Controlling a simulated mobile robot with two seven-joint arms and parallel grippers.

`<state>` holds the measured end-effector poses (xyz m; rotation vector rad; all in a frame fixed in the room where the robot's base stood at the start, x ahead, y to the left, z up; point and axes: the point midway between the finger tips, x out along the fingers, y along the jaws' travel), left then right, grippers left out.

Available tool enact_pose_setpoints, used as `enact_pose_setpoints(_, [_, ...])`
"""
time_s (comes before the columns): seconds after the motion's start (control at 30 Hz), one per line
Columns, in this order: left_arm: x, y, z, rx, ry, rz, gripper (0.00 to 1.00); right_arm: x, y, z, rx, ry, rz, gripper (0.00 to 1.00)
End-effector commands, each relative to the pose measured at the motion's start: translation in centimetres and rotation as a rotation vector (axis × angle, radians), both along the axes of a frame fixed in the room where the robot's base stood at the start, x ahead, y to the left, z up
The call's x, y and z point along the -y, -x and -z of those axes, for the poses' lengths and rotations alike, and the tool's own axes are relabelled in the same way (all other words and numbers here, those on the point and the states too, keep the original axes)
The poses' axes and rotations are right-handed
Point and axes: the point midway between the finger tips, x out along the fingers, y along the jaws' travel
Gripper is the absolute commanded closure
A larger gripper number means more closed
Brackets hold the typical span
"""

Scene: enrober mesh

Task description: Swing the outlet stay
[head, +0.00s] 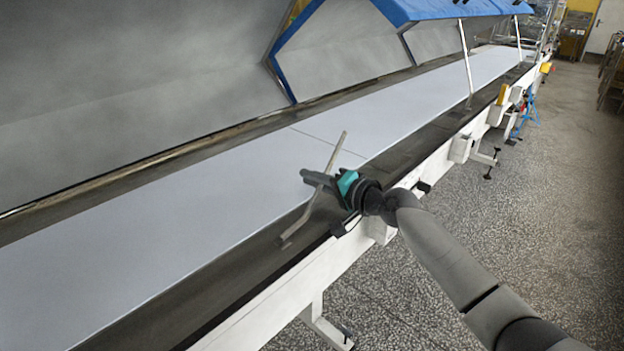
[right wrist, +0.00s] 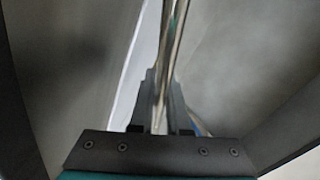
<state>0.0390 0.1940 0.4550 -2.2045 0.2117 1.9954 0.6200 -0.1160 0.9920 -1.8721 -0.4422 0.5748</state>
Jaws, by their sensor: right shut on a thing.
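The outlet stay is a thin metal rod (head: 336,152) in the middle of the head view. It leans over the near edge of the belt, its foot low at the left and its free end raised to the right. My right gripper (head: 312,179) is shut on the rod around its middle. In the right wrist view the rod (right wrist: 168,60) runs up between the fingers of the right gripper (right wrist: 162,95). My left gripper is not in view.
A long white belt (head: 230,185) runs from lower left to the far right. Blue-edged grey covers (head: 335,50) stand open behind it. Another stay (head: 465,60) stands upright farther along, under a raised cover. Boxes and fittings line the white side rail (head: 290,297). The speckled floor at right is mostly clear.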

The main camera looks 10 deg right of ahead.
Motion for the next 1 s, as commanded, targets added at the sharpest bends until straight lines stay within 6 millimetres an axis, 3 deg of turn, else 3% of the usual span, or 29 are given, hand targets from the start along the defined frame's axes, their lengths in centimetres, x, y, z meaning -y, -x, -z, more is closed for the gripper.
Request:
enact_pose_setpoints(0.13, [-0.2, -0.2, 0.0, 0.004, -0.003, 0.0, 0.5, -0.1, 0.0, 0.0, 0.0, -0.001, -0.002, 1.0])
enact_pose_setpoints(0.17, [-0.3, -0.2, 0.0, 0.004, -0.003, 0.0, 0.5, -0.1, 0.0, 0.0, 0.0, -0.001, -0.002, 0.84])
enact_pose_setpoints(0.4, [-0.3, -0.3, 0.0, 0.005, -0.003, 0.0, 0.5, -0.1, 0.0, 0.0, 0.001, 0.0, -0.001, 0.57])
enact_pose_setpoints(0.77, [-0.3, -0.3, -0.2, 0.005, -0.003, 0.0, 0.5, 0.2, 0.3, -0.1, 0.001, 0.001, 0.0, 0.55])
enact_pose_setpoints(1.0, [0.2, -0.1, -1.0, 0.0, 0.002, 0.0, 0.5, 1.9, 2.8, -0.6, -0.001, 0.004, -0.001, 0.55])
